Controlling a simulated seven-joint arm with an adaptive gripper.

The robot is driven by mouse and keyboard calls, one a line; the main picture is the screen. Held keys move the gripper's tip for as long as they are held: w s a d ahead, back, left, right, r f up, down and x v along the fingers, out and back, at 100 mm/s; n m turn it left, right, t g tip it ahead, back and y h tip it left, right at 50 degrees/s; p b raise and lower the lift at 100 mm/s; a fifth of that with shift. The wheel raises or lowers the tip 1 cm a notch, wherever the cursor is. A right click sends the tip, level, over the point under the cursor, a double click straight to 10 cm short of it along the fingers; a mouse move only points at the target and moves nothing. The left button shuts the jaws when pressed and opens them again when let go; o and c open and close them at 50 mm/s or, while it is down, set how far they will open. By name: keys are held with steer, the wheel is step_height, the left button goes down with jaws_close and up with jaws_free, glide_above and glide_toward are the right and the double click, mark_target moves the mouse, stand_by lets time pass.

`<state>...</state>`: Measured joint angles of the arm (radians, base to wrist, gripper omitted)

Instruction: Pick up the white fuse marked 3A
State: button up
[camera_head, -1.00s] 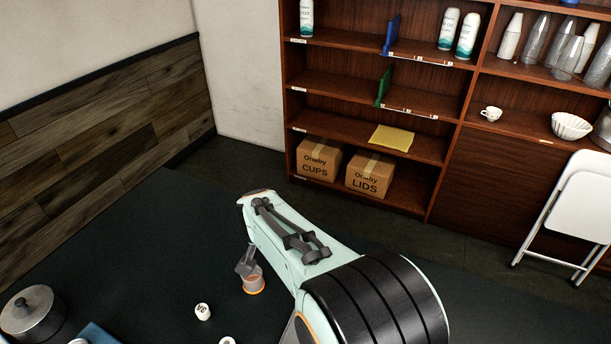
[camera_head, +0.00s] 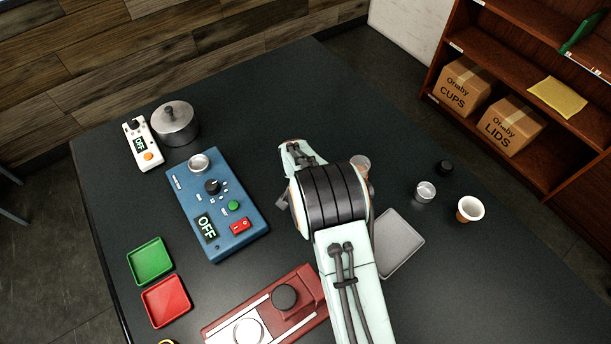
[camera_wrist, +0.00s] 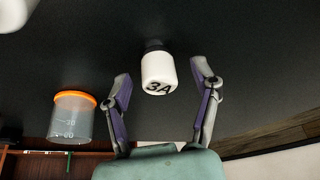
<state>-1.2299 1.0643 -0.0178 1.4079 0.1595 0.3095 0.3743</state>
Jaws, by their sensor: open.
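The white fuse marked 3A (camera_wrist: 158,72) shows in the wrist view as a small white cylinder with a dark end, over the dark tabletop. My gripper (camera_wrist: 161,77) is open, with one finger on each side of the fuse in the picture. A gap shows between the fuse and each finger; I cannot tell how far the fuse lies along the fingers in depth. In the head view my own arm hides the gripper and the fuse.
A clear beaker with an orange rim (camera_wrist: 73,117) stands left of my gripper in the wrist view. A white object (camera_wrist: 14,12) is cut off at the top left. In the head view, a blue OFF unit (camera_head: 219,205), a metal pot (camera_head: 175,124) and a grey tray (camera_head: 400,243) share the table.

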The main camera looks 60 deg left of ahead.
jaws_close()
